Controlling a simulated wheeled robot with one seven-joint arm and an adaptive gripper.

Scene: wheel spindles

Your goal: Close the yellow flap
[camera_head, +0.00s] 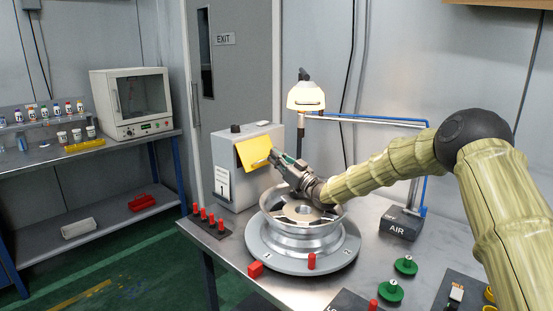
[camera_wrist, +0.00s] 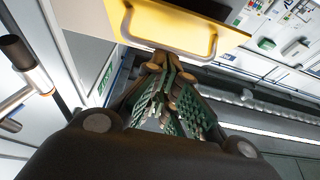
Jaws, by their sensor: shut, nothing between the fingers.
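The yellow flap (camera_head: 254,152) is on the front of a grey box (camera_head: 225,150) on the metal table. It stands out from the box at a tilt. In the wrist view the yellow flap (camera_wrist: 190,30) crosses the top, with a metal bar handle (camera_wrist: 170,45) on it. My gripper (camera_head: 273,156) is at the flap's lower right edge. In the wrist view my gripper (camera_wrist: 168,62) has its fingertips together, with nothing between them, close to the handle. I cannot tell whether they touch the handle or the flap.
A wheel rim on a round turntable (camera_head: 300,262) stands below my arm. Red pegs (camera_head: 209,219) stand left of it, and a red block (camera_head: 255,268) lies in front. A lamp (camera_head: 306,96) and a blue pipe stand behind. Green knobs (camera_head: 390,290) lie at the right.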

